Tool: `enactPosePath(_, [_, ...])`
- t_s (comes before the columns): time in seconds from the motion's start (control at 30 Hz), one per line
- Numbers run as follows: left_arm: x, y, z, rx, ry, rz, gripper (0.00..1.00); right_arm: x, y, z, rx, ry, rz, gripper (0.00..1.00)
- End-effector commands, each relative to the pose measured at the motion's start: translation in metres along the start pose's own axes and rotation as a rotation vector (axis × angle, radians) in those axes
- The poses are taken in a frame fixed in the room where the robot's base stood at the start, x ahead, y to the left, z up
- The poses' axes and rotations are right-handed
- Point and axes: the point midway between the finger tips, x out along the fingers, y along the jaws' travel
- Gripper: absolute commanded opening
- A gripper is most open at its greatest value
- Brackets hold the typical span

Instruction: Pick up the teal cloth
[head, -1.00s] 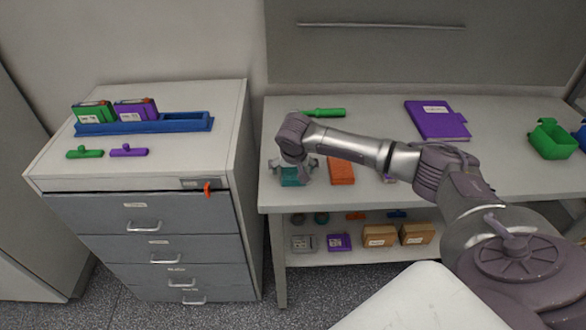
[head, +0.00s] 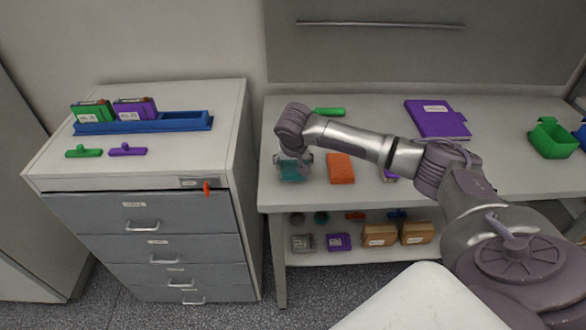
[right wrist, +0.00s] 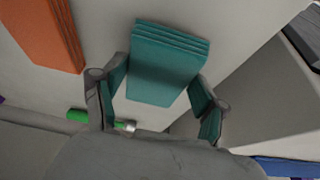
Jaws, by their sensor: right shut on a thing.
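The teal cloth (head: 291,173) is a folded stack near the left front edge of the workbench, partly hidden by my right gripper (head: 293,164). In the right wrist view the cloth (right wrist: 166,62) shows its stacked layers, with the fingers of my right gripper (right wrist: 160,84) on its two sides. The right gripper is shut on the cloth. I cannot tell whether the cloth is clear of the bench top. My left gripper is not in view.
An orange cloth (head: 340,168) lies just right of the teal one. A green-handled tool (head: 329,111) lies behind, and a purple binder (head: 437,119) further right. A drawer cabinet (head: 150,200) stands left across a gap. Boxes (head: 380,236) sit on the shelf below.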

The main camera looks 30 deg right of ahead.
Motion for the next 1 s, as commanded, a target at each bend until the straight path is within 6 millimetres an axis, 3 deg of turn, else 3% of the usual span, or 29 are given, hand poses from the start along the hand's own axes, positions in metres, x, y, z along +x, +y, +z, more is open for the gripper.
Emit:
enactPosePath(0.1, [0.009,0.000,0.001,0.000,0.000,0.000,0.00,-0.020,-0.001,-0.009,0.001,0.004,-0.006,0.40])
enactPosePath(0.4, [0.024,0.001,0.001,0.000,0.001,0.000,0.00,-0.056,0.071,-0.019,0.002,0.003,0.002,0.40])
enactPosePath(0.6, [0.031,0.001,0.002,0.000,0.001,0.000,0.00,-0.076,0.103,-0.025,0.001,0.002,0.001,0.40])
enactPosePath(1.0, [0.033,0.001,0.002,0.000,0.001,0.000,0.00,-0.086,0.116,-0.028,-0.001,0.000,-0.002,0.40])
